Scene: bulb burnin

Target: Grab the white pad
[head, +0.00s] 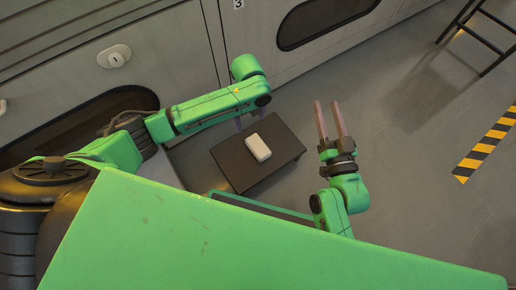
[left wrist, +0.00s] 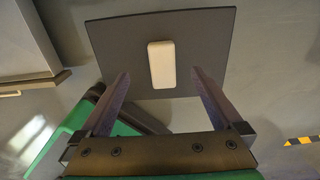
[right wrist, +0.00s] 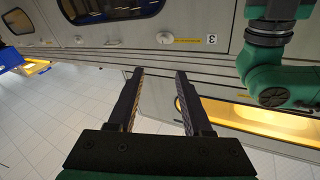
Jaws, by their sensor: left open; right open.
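The white pad (head: 258,147) lies flat on a small dark low table (head: 231,162), near the middle of its top. In the left wrist view the pad (left wrist: 161,64) lies ahead of the fingers, between their lines and apart from them. My left gripper (head: 240,122) hangs at the table's far left edge, largely hidden under its own arm; its fingers (left wrist: 158,78) are spread and empty. My right gripper (head: 328,104) is open and empty, to the right of the table, fingers pointing away. In the right wrist view its fingers (right wrist: 158,74) face the cabinet wall.
Grey cabinets (head: 160,52) with dark windows line the back and left. A dark ladder-like stand (head: 470,35) is at the top right. Yellow-black floor tape (head: 486,143) lies at the right.

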